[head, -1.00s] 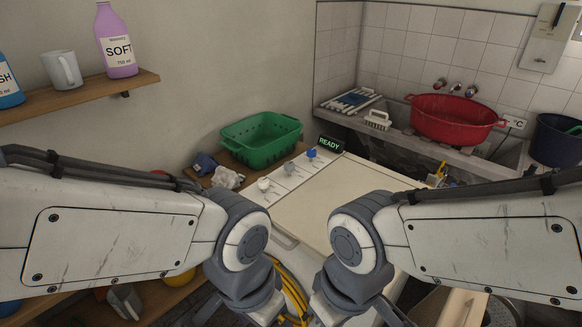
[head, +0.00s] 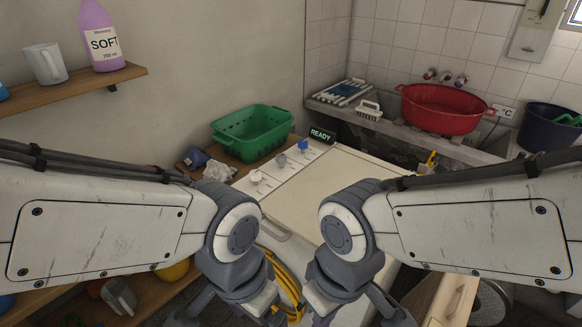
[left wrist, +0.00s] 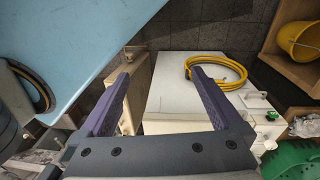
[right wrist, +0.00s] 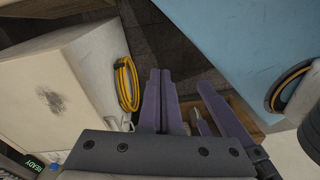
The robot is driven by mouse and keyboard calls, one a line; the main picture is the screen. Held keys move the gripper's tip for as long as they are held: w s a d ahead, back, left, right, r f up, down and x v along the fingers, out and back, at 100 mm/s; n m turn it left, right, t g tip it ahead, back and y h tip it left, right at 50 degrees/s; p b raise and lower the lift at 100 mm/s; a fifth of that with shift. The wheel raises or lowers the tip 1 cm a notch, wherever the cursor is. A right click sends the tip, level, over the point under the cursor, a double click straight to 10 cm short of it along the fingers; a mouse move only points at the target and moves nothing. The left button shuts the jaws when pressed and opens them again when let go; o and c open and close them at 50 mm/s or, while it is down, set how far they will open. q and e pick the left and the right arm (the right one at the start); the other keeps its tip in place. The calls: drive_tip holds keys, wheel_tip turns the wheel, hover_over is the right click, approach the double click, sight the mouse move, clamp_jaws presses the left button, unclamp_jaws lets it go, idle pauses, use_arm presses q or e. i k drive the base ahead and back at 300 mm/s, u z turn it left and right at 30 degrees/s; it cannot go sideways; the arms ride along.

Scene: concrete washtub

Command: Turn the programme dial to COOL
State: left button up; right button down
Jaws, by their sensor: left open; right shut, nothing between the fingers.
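The washing machine (head: 320,205) has a pale top with a control strip along its left back edge. On the strip sit a white knob (head: 256,177), a grey knob (head: 281,160) and a blue knob (head: 303,146). I cannot read their markings or tell which is the programme dial. A display (head: 321,135) behind them reads READY. It also shows in the right wrist view (right wrist: 32,163). My left gripper (left wrist: 160,75) is open and empty. My right gripper (right wrist: 161,76) is shut and empty. Both point down in front of the machine, away from the knobs; their fingers are outside the head view.
A green basket (head: 250,133) stands behind the strip on the left. A red tub (head: 440,108) and a dark blue bucket (head: 547,130) are at the back right. A shelf (head: 75,90) holds a mug and bottles.

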sight(281, 158)
drive_tip(key=z, duration=0.05)
drive_tip(key=k, duration=0.45)
drive_tip(key=u, duration=0.7)
drive_tip(key=i, duration=1)
drive_tip(key=u, duration=0.25)
